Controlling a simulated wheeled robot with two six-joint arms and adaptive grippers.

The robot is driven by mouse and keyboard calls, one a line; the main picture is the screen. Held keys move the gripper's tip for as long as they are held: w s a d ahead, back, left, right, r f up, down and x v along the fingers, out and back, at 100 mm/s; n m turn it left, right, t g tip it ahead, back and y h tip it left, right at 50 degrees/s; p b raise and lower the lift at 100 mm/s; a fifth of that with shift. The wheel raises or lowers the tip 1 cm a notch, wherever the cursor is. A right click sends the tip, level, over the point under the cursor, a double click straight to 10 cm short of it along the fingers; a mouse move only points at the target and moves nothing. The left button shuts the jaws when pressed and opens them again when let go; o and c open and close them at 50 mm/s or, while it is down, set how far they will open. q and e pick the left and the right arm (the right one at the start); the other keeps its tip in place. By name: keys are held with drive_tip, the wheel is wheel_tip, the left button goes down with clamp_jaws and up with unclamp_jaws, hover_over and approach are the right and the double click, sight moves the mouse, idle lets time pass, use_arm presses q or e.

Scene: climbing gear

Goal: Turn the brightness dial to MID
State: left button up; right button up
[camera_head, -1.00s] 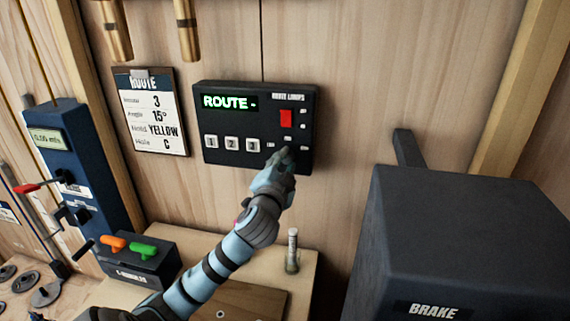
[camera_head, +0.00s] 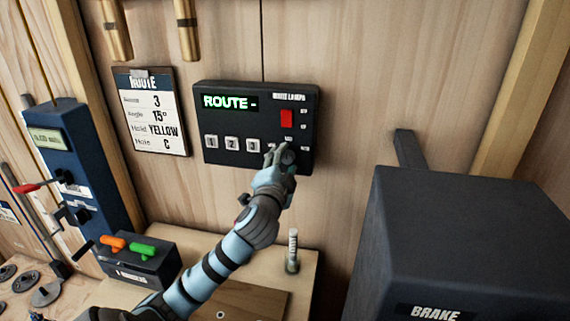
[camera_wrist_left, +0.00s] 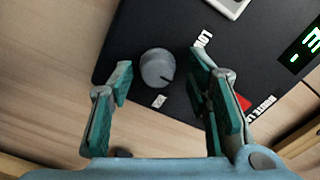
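The brightness dial is a round grey knob with a dark pointer line, on the black ROUTE panel (camera_head: 225,165). In the left wrist view the dial (camera_wrist_left: 156,66) sits between my left gripper's (camera_wrist_left: 162,66) two teal fingers, with gaps on both sides. Its line points to the lower right, toward the right finger. A label starting "LO" (camera_wrist_left: 202,38) shows at the upper right; a small label below the dial is unreadable. In the head view my left gripper (camera_head: 279,156) is at the panel's lower right, partly covering the dial (camera_head: 289,157). My right gripper is not in view.
The panel also has a red switch (camera_head: 286,118), several white numbered buttons (camera_head: 232,144) and a green ROUTE display (camera_head: 229,102). A dark BRAKE box (camera_head: 470,220) stands at the right.

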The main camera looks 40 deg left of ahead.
use_arm(q)
drive_tip(key=shift+w+a+f, duration=0.1)
drive_tip(key=shift+a, duration=0.05)
drive_tip(key=v, duration=0.7)
drive_tip(key=shift+s, duration=0.3)
drive_tip(key=shift+w, duration=0.1)
